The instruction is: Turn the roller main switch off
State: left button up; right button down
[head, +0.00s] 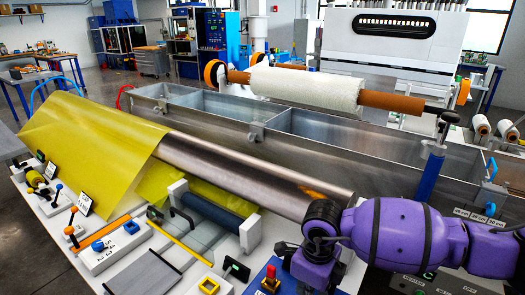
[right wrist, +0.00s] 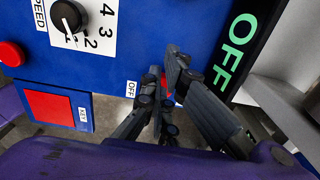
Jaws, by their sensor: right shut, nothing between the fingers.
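In the right wrist view, a blue control panel (right wrist: 120,25) fills the upper part. A small white OFF label (right wrist: 131,90) is on its lower edge. A bit of red (right wrist: 168,103) shows between my right gripper's fingers; it may be part of the main switch, which is otherwise hidden. My right gripper (right wrist: 166,66) is shut and empty, its fingertips over the panel just right of that label. A black display (right wrist: 235,50) reads OFF in green. In the head view, a red handle on a yellow base (head: 269,275) stands beside my purple right hand. My left gripper is not in view.
A black dial marked SPEED (right wrist: 68,17), a red button (right wrist: 12,53) and a red square (right wrist: 50,106) are left of my fingers. In the head view, a metal roller (head: 245,172) and a long steel bath (head: 330,130) lie behind the white table (head: 285,235).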

jog(key=shift+f, duration=0.9)
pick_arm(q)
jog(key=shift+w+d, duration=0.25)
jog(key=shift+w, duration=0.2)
pick_arm(e)
jog(key=shift+s+f, duration=0.2)
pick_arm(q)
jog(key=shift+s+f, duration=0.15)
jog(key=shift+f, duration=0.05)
pick_arm(e)
jog(key=shift+s+f, duration=0.1)
jog(key=shift+f, duration=0.05)
jog(key=shift+s, duration=0.1)
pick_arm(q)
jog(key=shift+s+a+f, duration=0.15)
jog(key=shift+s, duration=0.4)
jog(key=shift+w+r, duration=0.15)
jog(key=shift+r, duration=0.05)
pick_arm(e)
jog(key=shift+d, duration=0.1)
jog(key=shift+w+d, duration=0.2)
jog(key=shift+w, duration=0.25)
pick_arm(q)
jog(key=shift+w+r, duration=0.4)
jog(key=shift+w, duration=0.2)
pick_arm(e)
jog(key=shift+w+d+f, duration=0.1)
jog(key=shift+w+d, duration=0.1)
jog(key=shift+w, duration=0.05)
